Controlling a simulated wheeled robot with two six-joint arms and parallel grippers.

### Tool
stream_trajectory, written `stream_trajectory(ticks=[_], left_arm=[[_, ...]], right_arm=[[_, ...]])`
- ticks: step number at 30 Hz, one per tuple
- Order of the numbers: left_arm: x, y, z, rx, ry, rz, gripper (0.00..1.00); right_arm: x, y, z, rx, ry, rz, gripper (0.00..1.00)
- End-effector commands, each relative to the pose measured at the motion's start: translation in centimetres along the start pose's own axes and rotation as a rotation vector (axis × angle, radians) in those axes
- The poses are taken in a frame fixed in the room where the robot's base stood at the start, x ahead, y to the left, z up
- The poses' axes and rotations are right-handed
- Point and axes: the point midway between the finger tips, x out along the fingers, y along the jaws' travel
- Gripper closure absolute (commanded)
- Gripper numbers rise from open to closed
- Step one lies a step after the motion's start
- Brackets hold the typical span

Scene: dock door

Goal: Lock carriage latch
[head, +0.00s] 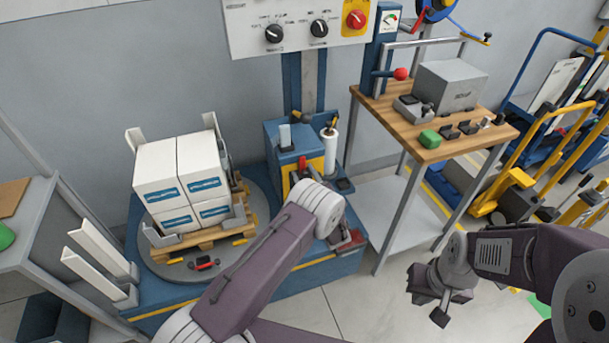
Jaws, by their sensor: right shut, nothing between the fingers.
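The blue film carriage (284,140) stands on the wrapper's mast at the centre, with a yellow panel (314,165) and a white film roll (329,152). A small red and black part (302,165) shows at the yellow panel; I cannot tell whether it is the latch or how it is set. My left arm crosses in front of the carriage's lower part and hides some of it. My right gripper (433,298) is shut and empty over the floor at the lower right, well away from the carriage.
White boxes (178,168) stand on a pallet on the round turntable (165,264). A control panel (298,24) hangs above. A wooden-topped bench (390,118) with a grey box and small tools stands right of the carriage. Yellow and blue carts (510,178) stand far right.

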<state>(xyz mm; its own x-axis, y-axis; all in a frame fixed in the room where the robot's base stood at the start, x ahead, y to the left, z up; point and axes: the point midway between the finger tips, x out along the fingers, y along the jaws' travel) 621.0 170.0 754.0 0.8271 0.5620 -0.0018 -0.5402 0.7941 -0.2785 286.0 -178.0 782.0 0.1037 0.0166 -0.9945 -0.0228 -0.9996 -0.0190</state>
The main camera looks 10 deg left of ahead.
Motion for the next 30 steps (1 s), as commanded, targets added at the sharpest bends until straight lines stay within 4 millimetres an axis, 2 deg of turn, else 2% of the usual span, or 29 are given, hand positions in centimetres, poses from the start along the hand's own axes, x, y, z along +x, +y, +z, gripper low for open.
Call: stream_trajectory(ticks=[5,13,18,30], left_arm=[[-0.7,-0.2,0.0,0.002,0.002,-0.004,0.58],[-6.5,-0.1,0.1,0.002,0.002,-0.005,0.58],[-8.7,0.0,0.0,0.000,0.000,-0.002,0.58],[-9.1,0.1,0.0,0.000,-0.001,0.000,0.58]], right_arm=[[-0.1,0.0,0.0,0.000,0.000,0.000,1.00],[-0.8,0.0,-0.1,0.000,0.000,0.000,1.00],[-0.9,0.0,-0.1,0.000,0.000,0.000,1.00],[-0.9,0.0,-0.1,0.000,0.000,0.000,1.00]])
